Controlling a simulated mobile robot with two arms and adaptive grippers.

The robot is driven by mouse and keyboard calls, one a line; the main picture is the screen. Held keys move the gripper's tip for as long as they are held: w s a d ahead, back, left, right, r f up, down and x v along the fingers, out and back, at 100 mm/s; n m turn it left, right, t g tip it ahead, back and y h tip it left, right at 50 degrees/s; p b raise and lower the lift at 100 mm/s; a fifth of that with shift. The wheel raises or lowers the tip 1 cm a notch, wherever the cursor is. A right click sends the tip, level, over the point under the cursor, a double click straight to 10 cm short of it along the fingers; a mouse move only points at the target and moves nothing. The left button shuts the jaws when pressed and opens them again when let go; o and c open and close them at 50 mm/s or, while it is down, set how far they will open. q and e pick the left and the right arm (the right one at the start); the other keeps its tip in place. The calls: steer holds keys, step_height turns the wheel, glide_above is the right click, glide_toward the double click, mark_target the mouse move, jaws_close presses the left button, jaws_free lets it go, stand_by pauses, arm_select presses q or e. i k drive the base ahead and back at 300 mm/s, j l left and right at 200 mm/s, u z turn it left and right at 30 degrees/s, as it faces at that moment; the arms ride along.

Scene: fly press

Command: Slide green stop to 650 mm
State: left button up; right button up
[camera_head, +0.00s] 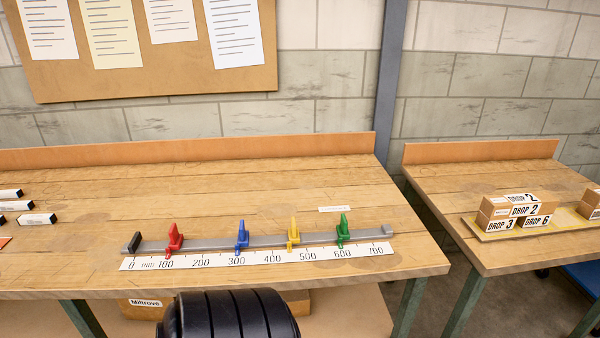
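The green stop (343,231) stands upright on a grey rail (270,240) on the wooden bench. It sits about level with the 600 mark of the white scale (255,257) in front of the rail. The scale runs from 0 at the left to 700 at the right. On the same rail are a red stop (174,239) near 100, a blue stop (242,237) near 300 and a yellow stop (293,234) near 450. Neither of my grippers is in view, and nothing touches the green stop.
A black end block (134,242) sits at the rail's left end. The rail is bare right of the green stop, up to its grey end (387,230). A small label (333,209) lies behind the rail. A second bench (470,185) on the right holds several boxes (522,209).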

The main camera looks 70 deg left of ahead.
mark_target(343, 232)
steer(key=u, duration=1.9)
